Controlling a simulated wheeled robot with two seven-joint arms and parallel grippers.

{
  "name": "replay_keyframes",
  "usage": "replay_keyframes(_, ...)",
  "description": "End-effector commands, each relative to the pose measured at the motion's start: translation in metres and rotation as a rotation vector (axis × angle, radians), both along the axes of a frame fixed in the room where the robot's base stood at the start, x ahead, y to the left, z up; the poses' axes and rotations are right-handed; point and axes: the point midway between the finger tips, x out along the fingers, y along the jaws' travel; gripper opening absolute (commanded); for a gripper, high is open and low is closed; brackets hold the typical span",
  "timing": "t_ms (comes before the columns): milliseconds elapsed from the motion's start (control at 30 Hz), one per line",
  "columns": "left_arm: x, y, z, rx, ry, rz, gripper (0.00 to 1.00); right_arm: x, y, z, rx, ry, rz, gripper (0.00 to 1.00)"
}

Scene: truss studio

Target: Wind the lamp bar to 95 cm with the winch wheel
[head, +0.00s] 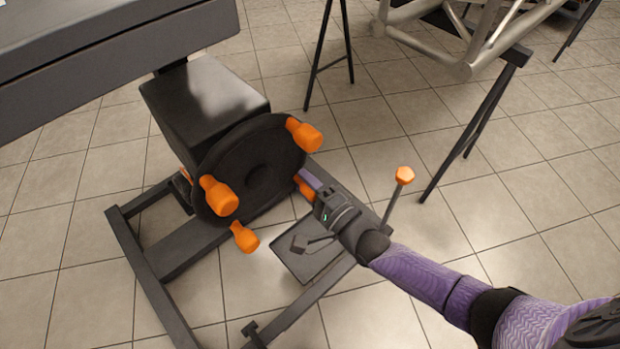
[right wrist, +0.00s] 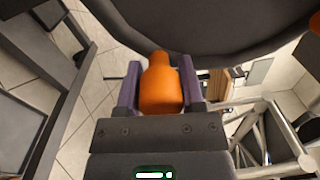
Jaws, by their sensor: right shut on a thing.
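The winch wheel (head: 252,172) is a dark disc on the front of a dark box (head: 205,100), with several orange knobs around its rim. One knob (head: 305,137) is at its upper right, one (head: 218,196) at its left and one (head: 245,238) at its bottom. My right gripper (head: 308,184) is at the wheel's lower right, shut on another orange knob (head: 304,189). In the right wrist view this knob (right wrist: 161,88) sits between the two purple fingers, below the dark wheel rim (right wrist: 230,28). The lamp bar cannot be made out. My left gripper is out of view.
A dark floor frame (head: 150,275) carries the winch. A silver truss (head: 470,50) rests on black stands (head: 480,125) at the upper right.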

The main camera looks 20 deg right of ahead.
Motion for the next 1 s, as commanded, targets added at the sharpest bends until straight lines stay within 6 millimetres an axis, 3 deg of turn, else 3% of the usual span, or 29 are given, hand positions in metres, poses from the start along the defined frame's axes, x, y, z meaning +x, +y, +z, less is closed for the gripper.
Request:
replay_keyframes(33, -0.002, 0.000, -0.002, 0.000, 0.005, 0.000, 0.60, -0.004, 0.002, -0.009, 0.005, 0.024, 0.005, 0.00)
replay_keyframes(667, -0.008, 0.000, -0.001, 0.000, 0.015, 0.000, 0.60, -0.005, 0.006, -0.011, 0.038, 0.035, 0.006, 0.00)
replay_keyframes(700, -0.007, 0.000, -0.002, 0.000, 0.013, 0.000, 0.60, -0.005, 0.006, -0.011, 0.038, 0.035, 0.006, 0.58)
replay_keyframes(833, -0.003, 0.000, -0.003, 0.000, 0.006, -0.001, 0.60, -0.004, 0.005, -0.009, 0.040, 0.029, 0.005, 0.84)
replay_keyframes(1000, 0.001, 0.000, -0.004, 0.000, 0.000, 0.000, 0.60, -0.003, 0.005, -0.007, 0.043, 0.024, 0.003, 0.84)
